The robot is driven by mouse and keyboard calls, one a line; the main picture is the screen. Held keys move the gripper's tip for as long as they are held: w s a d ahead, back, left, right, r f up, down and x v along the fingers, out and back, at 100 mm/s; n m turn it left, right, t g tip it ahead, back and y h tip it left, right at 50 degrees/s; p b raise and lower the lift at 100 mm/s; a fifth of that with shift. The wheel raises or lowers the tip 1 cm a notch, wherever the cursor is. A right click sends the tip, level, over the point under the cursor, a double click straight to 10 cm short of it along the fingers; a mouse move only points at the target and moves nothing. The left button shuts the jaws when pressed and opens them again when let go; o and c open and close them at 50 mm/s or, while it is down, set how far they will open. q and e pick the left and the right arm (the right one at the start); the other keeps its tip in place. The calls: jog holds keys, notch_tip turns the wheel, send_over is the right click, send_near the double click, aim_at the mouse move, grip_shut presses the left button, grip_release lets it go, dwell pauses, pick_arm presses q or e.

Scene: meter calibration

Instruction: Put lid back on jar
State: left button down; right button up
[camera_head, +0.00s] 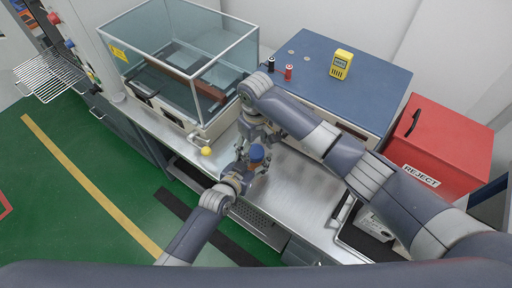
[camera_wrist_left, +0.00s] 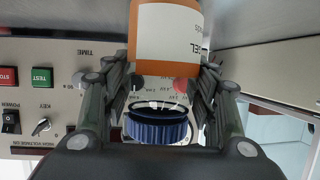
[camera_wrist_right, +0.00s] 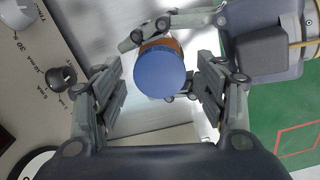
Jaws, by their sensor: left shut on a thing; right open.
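An orange jar with a white label (camera_wrist_left: 168,33) stands upright between the fingers of my left gripper (camera_head: 250,168), which is shut on it. Its blue lid (camera_head: 257,152) sits on its top; the right wrist view shows the lid (camera_wrist_right: 160,75) face-on, covering the mouth, with some orange-brown jar beyond its far edge. I cannot tell whether it is screwed tight. My right gripper (camera_wrist_right: 155,95) is open, with its fingers on either side of the lid and apart from it.
A metal bench (camera_head: 302,190) lies below. A glass tank (camera_head: 185,60) stands behind left, a blue tester box (camera_head: 375,75) behind right, with a yellow meter (camera_head: 341,64) on top. A red reject bin (camera_head: 440,150) is at right.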

notch_tip(320, 180, up, 4)
jog(key=shift+r, duration=0.1)
